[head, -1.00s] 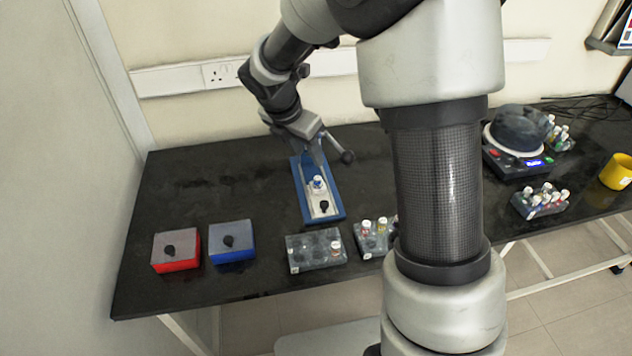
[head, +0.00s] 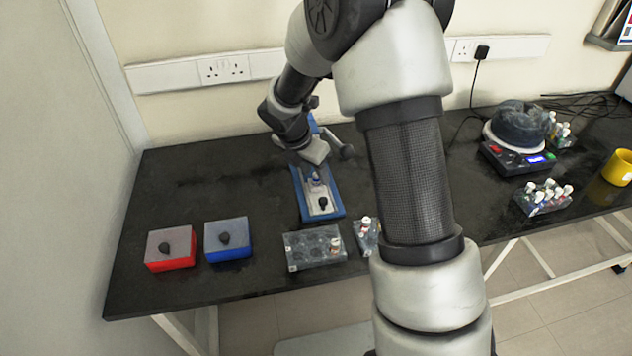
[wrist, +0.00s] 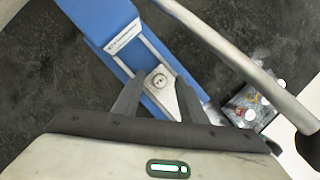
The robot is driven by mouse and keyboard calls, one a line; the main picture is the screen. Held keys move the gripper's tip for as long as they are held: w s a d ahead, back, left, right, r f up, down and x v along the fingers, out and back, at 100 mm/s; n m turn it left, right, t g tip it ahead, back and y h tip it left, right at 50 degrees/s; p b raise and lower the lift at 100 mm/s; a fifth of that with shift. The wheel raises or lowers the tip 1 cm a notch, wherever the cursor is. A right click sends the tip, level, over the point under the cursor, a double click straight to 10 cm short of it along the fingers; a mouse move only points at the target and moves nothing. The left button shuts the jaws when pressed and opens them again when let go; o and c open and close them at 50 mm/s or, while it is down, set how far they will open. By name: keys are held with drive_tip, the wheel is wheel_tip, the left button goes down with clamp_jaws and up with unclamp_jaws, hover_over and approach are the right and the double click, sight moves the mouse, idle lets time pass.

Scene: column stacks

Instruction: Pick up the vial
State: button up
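I cannot tell how far above the vial the fingertips are. The vial's lower part is hidden in the wrist view.
A dark knob (head: 323,203) sits at the tray's near end. A red box (head: 171,248) and a blue box (head: 229,240) stand left. A grey rack (head: 314,248) is in front, with another vial rack (head: 366,238) partly behind my arm. A scale (head: 515,158) stands right.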

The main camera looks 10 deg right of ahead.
drive_tip(key=shift+c, duration=0.2)
clamp_jaws()
drive_tip(key=shift+r, duration=0.1)
